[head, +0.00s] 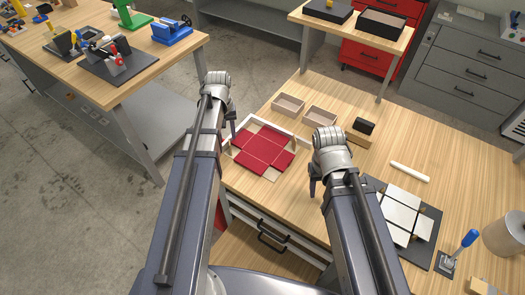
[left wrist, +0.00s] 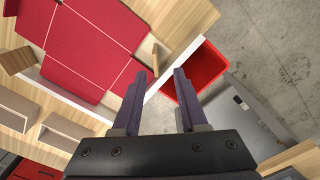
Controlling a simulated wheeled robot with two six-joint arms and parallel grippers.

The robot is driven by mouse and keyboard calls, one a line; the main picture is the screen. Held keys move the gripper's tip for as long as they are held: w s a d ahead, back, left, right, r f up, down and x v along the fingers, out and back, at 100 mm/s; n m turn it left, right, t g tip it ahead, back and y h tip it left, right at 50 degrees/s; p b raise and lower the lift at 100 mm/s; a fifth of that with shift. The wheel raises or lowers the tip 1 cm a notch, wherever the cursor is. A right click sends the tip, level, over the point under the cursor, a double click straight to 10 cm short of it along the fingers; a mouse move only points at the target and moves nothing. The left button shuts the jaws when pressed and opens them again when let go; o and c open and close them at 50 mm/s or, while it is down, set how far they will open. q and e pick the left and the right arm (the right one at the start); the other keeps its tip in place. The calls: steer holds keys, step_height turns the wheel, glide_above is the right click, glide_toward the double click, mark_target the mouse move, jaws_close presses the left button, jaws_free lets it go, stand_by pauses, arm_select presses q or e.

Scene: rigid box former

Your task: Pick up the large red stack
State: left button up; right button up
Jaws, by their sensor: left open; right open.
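The large red stack (head: 263,149) is a flat cross-shaped red blank with crease lines. It lies inside a low pale frame (head: 240,165) on the wooden table, and how many sheets it has cannot be told. My left gripper (head: 232,128) is at the left edge of the frame. In the left wrist view the red stack (left wrist: 85,45) is at the upper left, and my left gripper (left wrist: 158,78) is open and empty, with its fingers over the table's edge near a flap. My right gripper (head: 312,187) is to the right of the stack, apart from it, open and empty.
Two small open boxes (head: 288,105) stand behind the stack. A black-topped block (head: 364,127), a white roller (head: 410,172) and white panels on a dark board (head: 403,215) are to the right. A red bin (left wrist: 207,68) sits below the table's edge.

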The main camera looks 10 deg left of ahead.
arm_select(q)
steer(key=f+b, duration=0.2)
steer(key=s+d+f+b, duration=0.1)
steer(key=f, duration=0.1)
steer(key=shift+b, duration=0.4)
arm_select(e)
step_height(320, 180, down, 4)
steer(key=shift+f, duration=0.1)
arm_select(q)
steer(key=shift+f+b, duration=0.6)
arm_select(e)
steer(key=shift+f, duration=0.55)
arm_select(q)
steer(key=shift+r, duration=0.1)
arm_select(e)
steer(key=shift+r, duration=0.1)
arm_select(q)
jaws_close()
